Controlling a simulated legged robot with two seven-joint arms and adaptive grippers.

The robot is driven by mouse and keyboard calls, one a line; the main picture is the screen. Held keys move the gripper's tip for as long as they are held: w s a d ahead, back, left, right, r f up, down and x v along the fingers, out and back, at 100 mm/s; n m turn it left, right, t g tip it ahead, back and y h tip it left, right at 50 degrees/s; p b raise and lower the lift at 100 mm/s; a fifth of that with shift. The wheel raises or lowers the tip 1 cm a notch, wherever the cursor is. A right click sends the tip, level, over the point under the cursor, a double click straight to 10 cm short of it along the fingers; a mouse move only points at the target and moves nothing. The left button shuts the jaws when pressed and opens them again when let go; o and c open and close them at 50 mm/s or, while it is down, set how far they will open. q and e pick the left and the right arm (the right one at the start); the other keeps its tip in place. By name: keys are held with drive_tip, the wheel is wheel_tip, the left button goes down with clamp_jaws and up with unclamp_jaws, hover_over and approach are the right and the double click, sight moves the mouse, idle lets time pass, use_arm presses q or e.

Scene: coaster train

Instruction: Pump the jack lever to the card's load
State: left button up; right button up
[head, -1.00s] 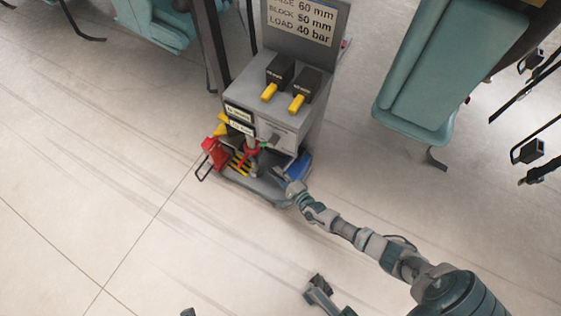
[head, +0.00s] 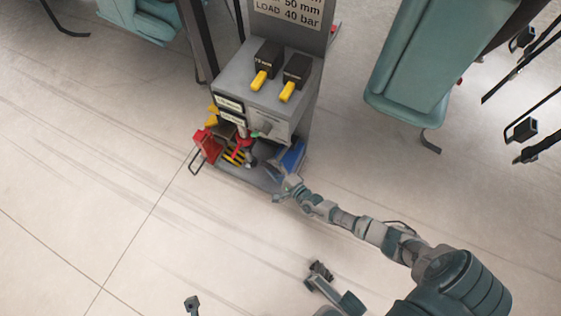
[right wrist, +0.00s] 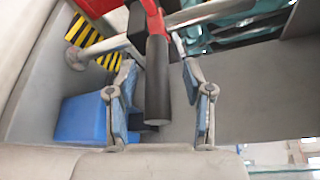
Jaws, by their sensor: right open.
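The grey jack station (head: 275,95) stands on the floor, with a card (head: 288,12) on its back panel that reads "50 mm" and "LOAD 40 bar". The red jack lever (head: 243,146) is low at its front; in the right wrist view its red arm (right wrist: 150,14) ends in a dark cylindrical grip (right wrist: 158,85). My right gripper (head: 284,190) is at the station's lower front right. In the right wrist view its fingers (right wrist: 159,85) are spread, one on each side of the grip, with visible gaps.
Two black blocks with yellow handles (head: 261,81) sit on the station's top. A red part (head: 208,147) stands at the base's left and a blue block (head: 290,158) at its right. Teal seats (head: 415,60) are behind. The floor at left is clear.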

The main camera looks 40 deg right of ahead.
drive_tip(key=s+r, duration=0.1)
drive_tip(key=s, duration=0.9)
drive_tip(key=shift+s+a+r, duration=0.35)
drive_tip(key=shift+a+r, duration=0.05)
drive_tip(key=shift+a, duration=0.05)
drive_tip(key=shift+d, duration=0.2)
drive_tip(key=shift+a, duration=0.2)
idle(0.4)
